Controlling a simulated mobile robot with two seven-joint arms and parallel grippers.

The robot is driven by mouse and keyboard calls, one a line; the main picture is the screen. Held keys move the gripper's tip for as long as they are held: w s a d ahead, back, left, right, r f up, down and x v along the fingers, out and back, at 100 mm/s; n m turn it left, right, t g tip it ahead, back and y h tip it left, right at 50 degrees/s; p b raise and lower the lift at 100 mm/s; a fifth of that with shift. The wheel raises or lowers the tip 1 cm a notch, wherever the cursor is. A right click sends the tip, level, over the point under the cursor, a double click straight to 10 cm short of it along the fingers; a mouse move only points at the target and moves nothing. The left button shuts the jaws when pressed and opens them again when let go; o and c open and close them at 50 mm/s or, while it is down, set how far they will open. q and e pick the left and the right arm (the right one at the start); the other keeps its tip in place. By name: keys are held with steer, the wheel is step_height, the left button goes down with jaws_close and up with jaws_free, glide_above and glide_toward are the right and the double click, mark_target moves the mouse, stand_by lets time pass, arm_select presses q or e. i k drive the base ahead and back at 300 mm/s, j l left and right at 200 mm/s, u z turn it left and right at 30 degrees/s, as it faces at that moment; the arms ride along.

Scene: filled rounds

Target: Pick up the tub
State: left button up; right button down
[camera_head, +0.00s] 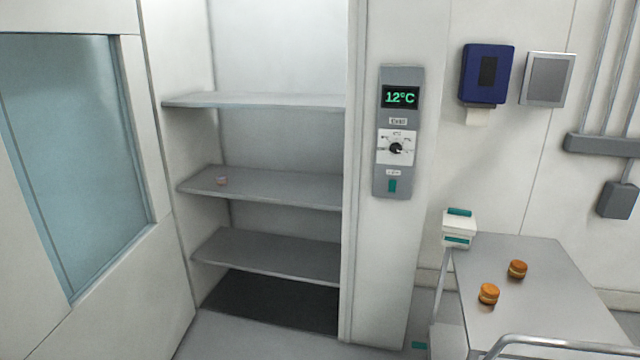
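A very small pale, round item with a reddish or orange tint, perhaps the tub (222,181), sits on the left part of the middle shelf in the open cabinet. It is too small to make out in detail. Two small round orange-brown containers stand on the metal cart top at the lower right: one nearer container (489,293) and one farther container (517,269). I cannot tell for sure which item is the tub. Neither of my grippers is in view.
The cabinet's upper shelf (255,101) and lower shelf (270,257) are bare. A control panel (397,180) reads 12°C. A white box with teal marks (459,231) is at the cart's far left corner. The cart (560,310) has a front rail. A glazed door panel (70,160) stands left.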

mark_target(453, 237)
steer(key=i+u, duration=0.3)
steer(key=i, duration=1.3)
steer(key=i+z, duration=0.3)
steer(key=i, duration=0.5)
steer(key=i+j+z, duration=0.1)
steer(key=i+z, duration=0.25)
steer(key=i, duration=0.4)
steer(key=i+z, duration=0.15)
steer(key=z, duration=0.2)
steer(key=i+j+z, duration=0.1)
steer(key=z, duration=0.25)
steer(key=i+j+z, duration=0.1)
steer(key=z, duration=0.25)
steer(key=i, duration=0.1)
